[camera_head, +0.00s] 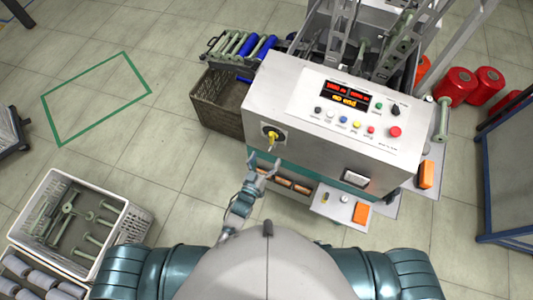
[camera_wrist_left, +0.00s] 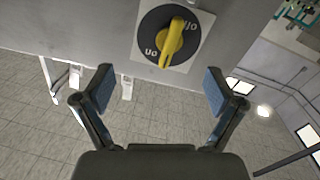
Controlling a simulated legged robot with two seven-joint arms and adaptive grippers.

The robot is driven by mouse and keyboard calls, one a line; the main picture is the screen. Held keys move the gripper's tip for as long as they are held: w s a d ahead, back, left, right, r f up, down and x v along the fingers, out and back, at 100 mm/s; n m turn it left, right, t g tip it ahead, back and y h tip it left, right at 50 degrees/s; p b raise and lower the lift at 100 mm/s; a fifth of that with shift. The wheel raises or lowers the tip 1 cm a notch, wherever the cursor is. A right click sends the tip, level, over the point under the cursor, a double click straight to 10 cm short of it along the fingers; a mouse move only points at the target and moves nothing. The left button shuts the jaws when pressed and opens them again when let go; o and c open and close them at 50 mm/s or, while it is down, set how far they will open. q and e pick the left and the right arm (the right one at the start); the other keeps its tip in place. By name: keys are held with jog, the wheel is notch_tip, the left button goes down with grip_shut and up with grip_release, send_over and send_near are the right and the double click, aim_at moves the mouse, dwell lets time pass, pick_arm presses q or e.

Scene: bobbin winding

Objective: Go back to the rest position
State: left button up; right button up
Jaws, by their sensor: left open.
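My left gripper (camera_head: 262,170) is in front of the winding machine (camera_head: 290,95), just below a yellow rotary switch (camera_head: 270,134) on its front face. In the left wrist view the gripper (camera_wrist_left: 157,90) is open, with its two blue-padded fingers wide apart and nothing between them. The yellow switch knob (camera_wrist_left: 173,42) on its black dial shows beyond the fingertips, apart from them. Its handle stands nearly upright, tilted a little. My right gripper is not in view.
A white crate (camera_head: 140,222) with green bobbins stands at lower left. A brown basket (camera_head: 212,100) stands left of the machine, beside blue rolls. Red spools (camera_head: 456,86) stand at right. A green floor outline (camera_head: 97,97) encloses empty floor.

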pick_arm(q)
jog(key=shift+d, duration=0.25)
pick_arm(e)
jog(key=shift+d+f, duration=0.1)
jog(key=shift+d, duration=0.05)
pick_arm(q)
jog(key=shift+a, duration=0.1)
